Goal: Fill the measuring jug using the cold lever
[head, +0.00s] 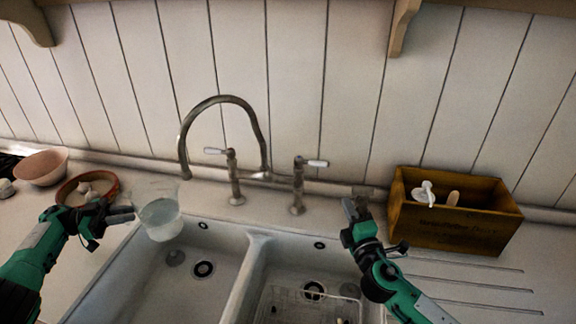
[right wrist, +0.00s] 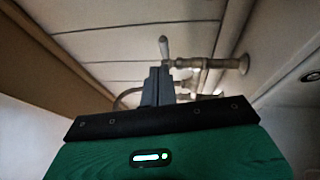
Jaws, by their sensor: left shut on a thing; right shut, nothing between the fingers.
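The tap's curved spout (head: 222,98) ends just right of and above the jug's rim; I see no stream. The left lever (head: 216,151) points left and the right lever (head: 316,163) points right. I see no hot or cold marking. My right gripper (head: 356,206) is shut and empty, right of the right lever and apart from it. A lever (right wrist: 164,48) shows beyond its fingers (right wrist: 157,86).
A double sink (head: 245,262) lies below, with a wire rack (head: 300,306) in its right basin. A wooden box (head: 450,235) with a white-topped bottle (head: 425,193) stands right of my right gripper.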

